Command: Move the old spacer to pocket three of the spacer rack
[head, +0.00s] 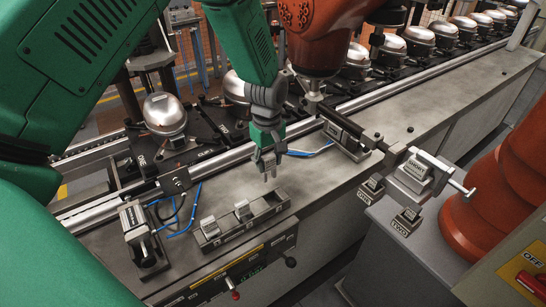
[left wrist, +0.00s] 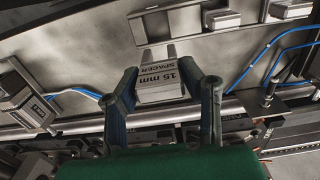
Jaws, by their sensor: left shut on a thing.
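My left gripper (head: 268,174) points down over the bench, just behind the right end of the spacer rack (head: 238,234). In the left wrist view (left wrist: 161,82) it is shut on a grey block lettered "15 mm SPACER" (left wrist: 160,72). In the head view the fingers largely hide this block. The rack holds one light block (head: 209,227) at its left end and another (head: 242,210) near its middle. Its right-end pocket looks empty. In the left wrist view the rack (left wrist: 185,18) crosses the top, past the held spacer. I do not see my right gripper.
A clamp block (head: 137,232) with blue hoses stands left of the rack. Another block (head: 345,130) stands behind right. A rail runs behind. At right, a fixture carries a "SHORT" block (head: 418,168), above "ONE" and "TWO" labels. An orange arm (head: 318,45) hangs close behind my gripper.

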